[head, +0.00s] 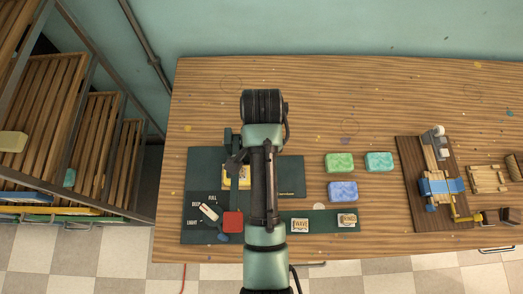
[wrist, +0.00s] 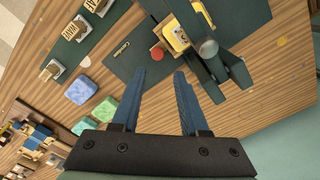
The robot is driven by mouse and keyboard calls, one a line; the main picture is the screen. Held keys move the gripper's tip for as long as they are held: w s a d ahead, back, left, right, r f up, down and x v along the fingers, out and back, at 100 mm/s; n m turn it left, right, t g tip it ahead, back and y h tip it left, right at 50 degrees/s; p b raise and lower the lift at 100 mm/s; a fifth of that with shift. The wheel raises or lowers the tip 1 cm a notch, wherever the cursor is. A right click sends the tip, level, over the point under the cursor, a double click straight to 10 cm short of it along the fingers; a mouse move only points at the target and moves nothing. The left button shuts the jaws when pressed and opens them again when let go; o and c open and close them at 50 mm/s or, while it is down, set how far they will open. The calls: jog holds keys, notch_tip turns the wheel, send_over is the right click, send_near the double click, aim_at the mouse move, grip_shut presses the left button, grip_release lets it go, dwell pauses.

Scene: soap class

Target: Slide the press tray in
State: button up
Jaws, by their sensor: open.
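The press (wrist: 208,50) is a dark green frame with a grey round part, seen in the wrist view; in the head view my arm hides most of it. A yellow tray (wrist: 176,36) with a pale block on it shows at the press, with a round red knob (wrist: 157,53) beside it. In the head view the tray (head: 243,183) is partly covered by my arm. My gripper (wrist: 160,72) is open and empty, its two blue fingers pointing toward the red knob, apart from it in the picture. The fingers are hidden in the head view. How far in the tray sits is unclear.
A dial plate with a white lever (head: 209,212) and a red block (head: 232,221) lies at front left. Green (head: 339,162), teal (head: 379,161) and blue (head: 342,191) soaps lie right. Stamps (head: 300,225) stand on a green strip. A wooden jig (head: 440,185) is farther right.

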jog(key=shift+r, duration=1.35)
jog(key=w+r+n+t, duration=0.2)
jog(key=w+r+t, duration=0.55)
jog(key=r, duration=0.65)
jog(key=w+r+n+t, duration=0.2)
jog(key=w+r+t, duration=0.55)
jog(key=r, duration=0.65)
notch_tip(320, 180, up, 19)
jog(key=s+n+t, duration=0.2)
jog(key=n+t, duration=0.1)
jog(key=t, duration=0.2)
jog(key=s+r+n+t, duration=0.1)
jog(key=s+r+t, duration=0.6)
jog(key=s+r, duration=0.5)
notch_tip(320, 180, up, 4)
jog(key=shift+s+d+r+n, duration=0.1)
jog(key=shift+s+d+n, duration=0.1)
jog(key=shift+s+n, duration=0.15)
